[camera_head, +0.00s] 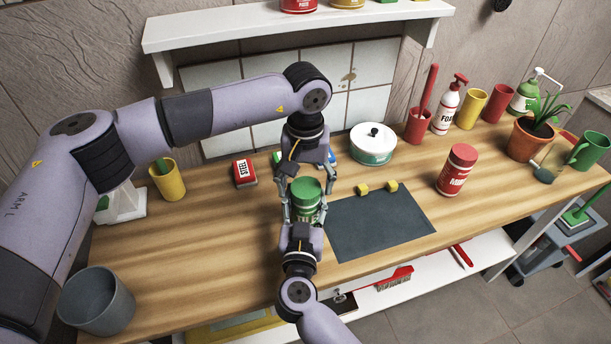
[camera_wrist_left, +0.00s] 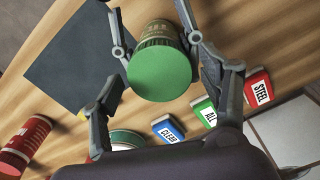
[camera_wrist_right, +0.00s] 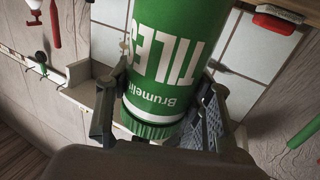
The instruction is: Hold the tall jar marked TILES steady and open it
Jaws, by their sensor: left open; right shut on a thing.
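The tall green jar marked TILES (camera_head: 306,211) stands upright on the wooden counter, with its green lid (camera_head: 306,187) on top. Its TILES label (camera_wrist_right: 165,55) faces my right wrist camera and appears upside down there. My right gripper (camera_head: 303,214) is shut on the jar from the near side. My left gripper (camera_head: 306,181) comes from the far side, with open fingers on either side of the jar near its lid. In the left wrist view the round lid (camera_wrist_left: 160,74) lies between those fingers. Finger contact with the lid cannot be told.
A dark mat (camera_head: 375,228) with yellow blocks (camera_head: 362,190) lies right of the jar. The STEEL box (camera_head: 244,173), yellow cup (camera_head: 168,180) and grey pot (camera_head: 97,301) are left.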

